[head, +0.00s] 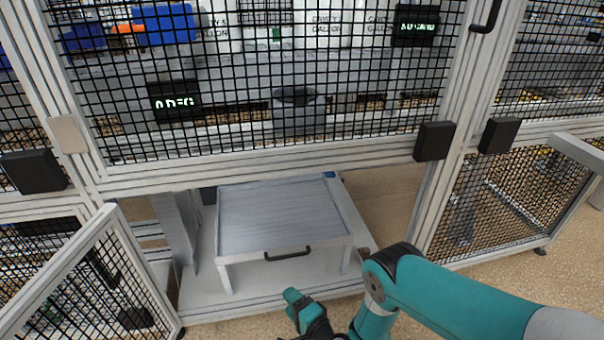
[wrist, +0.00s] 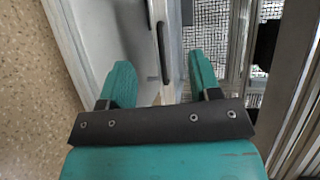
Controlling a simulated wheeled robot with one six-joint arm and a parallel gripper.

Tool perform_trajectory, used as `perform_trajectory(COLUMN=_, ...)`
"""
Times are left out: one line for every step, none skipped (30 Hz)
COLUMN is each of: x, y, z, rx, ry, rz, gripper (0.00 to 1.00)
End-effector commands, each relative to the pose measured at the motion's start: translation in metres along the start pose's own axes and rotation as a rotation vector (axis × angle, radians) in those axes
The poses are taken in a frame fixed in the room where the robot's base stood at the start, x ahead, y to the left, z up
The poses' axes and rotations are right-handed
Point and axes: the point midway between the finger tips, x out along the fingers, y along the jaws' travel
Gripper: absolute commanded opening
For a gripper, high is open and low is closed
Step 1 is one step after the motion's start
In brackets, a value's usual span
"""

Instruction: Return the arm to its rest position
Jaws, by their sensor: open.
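My gripper (wrist: 161,82) shows in the wrist view with its two teal fingers spread apart and nothing between them. In the head view my gripper (head: 291,296) is at the bottom centre, partly cut off by the lower edge. It is in front of a low grey table (head: 280,215) with a black handle (head: 288,254) on its front. My teal arm reaches in from the lower right. In the wrist view the handle (wrist: 164,52) lies beyond the fingertips, apart from them.
A mesh-panelled frame (head: 270,170) stands above the low table. A mesh door (head: 90,270) stands open at the lower left, and another mesh door (head: 500,195) is at the right.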

Motion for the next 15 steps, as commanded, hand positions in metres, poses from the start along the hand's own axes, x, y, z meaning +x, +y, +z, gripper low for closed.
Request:
perform_trajectory(x=0.006, y=-0.01, z=0.001, rx=-0.013, ry=-0.017, rz=-0.006, gripper=0.57)
perform_trajectory(x=0.009, y=-0.015, z=0.002, rx=-0.021, ry=-0.028, rz=-0.006, gripper=0.57)
perform_trajectory(x=0.013, y=-0.023, z=0.003, rx=-0.035, ry=-0.044, rz=-0.01, gripper=0.57)
perform_trajectory(x=0.016, y=-0.029, z=0.003, rx=-0.045, ry=-0.057, rz=-0.011, gripper=0.57)
perform_trajectory(x=0.02, y=-0.036, z=0.004, rx=-0.056, ry=-0.071, rz=-0.013, gripper=0.57)
perform_trajectory(x=0.024, y=-0.047, z=0.005, rx=-0.071, ry=-0.09, rz=-0.016, gripper=0.57)
perform_trajectory(x=0.027, y=-0.054, z=0.006, rx=-0.084, ry=-0.106, rz=-0.017, gripper=0.57)
perform_trajectory(x=0.031, y=-0.062, z=0.006, rx=-0.099, ry=-0.122, rz=-0.019, gripper=0.57)
perform_trajectory(x=0.035, y=-0.074, z=0.007, rx=-0.118, ry=-0.145, rz=-0.021, gripper=0.57)
perform_trajectory(x=0.038, y=-0.084, z=0.008, rx=-0.135, ry=-0.163, rz=-0.022, gripper=0.57)
perform_trajectory(x=0.041, y=-0.093, z=0.009, rx=-0.153, ry=-0.182, rz=-0.023, gripper=0.57)
perform_trajectory(x=0.045, y=-0.108, z=0.011, rx=-0.179, ry=-0.21, rz=-0.025, gripper=0.57)
perform_trajectory(x=0.048, y=-0.12, z=0.012, rx=-0.199, ry=-0.233, rz=-0.025, gripper=0.57)
perform_trajectory(x=0.05, y=-0.133, z=0.013, rx=-0.223, ry=-0.257, rz=-0.025, gripper=0.57)
perform_trajectory(x=0.053, y=-0.152, z=0.015, rx=-0.258, ry=-0.292, rz=-0.024, gripper=0.57)
